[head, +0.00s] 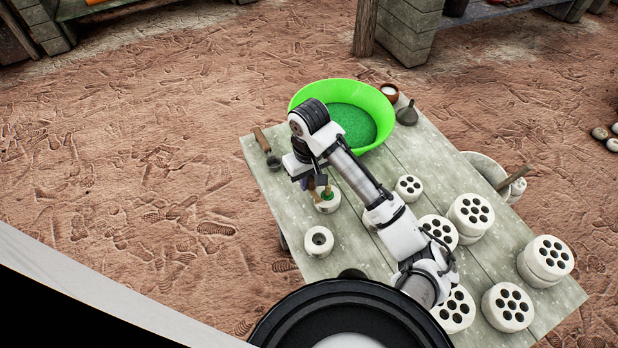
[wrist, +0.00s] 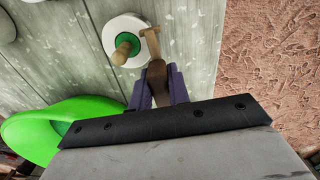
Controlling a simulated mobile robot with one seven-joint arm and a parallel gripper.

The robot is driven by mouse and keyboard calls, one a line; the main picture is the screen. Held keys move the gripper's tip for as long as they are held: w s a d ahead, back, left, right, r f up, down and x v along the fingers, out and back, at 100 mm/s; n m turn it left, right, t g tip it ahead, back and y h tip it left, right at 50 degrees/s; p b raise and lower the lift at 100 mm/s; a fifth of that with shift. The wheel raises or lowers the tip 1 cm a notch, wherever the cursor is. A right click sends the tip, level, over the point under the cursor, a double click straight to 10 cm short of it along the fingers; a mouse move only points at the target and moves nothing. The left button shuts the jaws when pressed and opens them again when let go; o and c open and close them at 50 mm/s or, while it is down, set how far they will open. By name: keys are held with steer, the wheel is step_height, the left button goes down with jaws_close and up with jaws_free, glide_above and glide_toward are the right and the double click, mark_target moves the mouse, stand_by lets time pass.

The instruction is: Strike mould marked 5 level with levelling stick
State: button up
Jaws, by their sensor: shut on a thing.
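My gripper (head: 315,184) is shut on a brown wooden stick, the levelling stick. In the wrist view, the purple fingers (wrist: 158,88) hold the stick (wrist: 153,45) with its far end at the mould. A round white mould (head: 325,207) stands on the table below my gripper, with green material in its single hole. It also shows in the wrist view (wrist: 113,27), where a light wooden peg (wrist: 125,47) stands out of the green fill. The stick's end overlaps the mould's right side; I cannot tell whether it touches. No number is legible.
The table (head: 286,203) also holds a green basin (head: 304,92) with green material, an empty one-hole mould (head: 319,241), a wooden-handled tool (head: 261,139), a grey pear-shaped thing (head: 407,114), a small brown bowl (head: 390,96) and several many-holed white moulds (head: 472,211) to the right.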

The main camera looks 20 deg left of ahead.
steer(key=shift+r+p, duration=1.65)
steer(key=shift+r, duration=1.25)
steer(key=shift+f+b, duration=0.1)
steer(key=shift+b, duration=0.4)
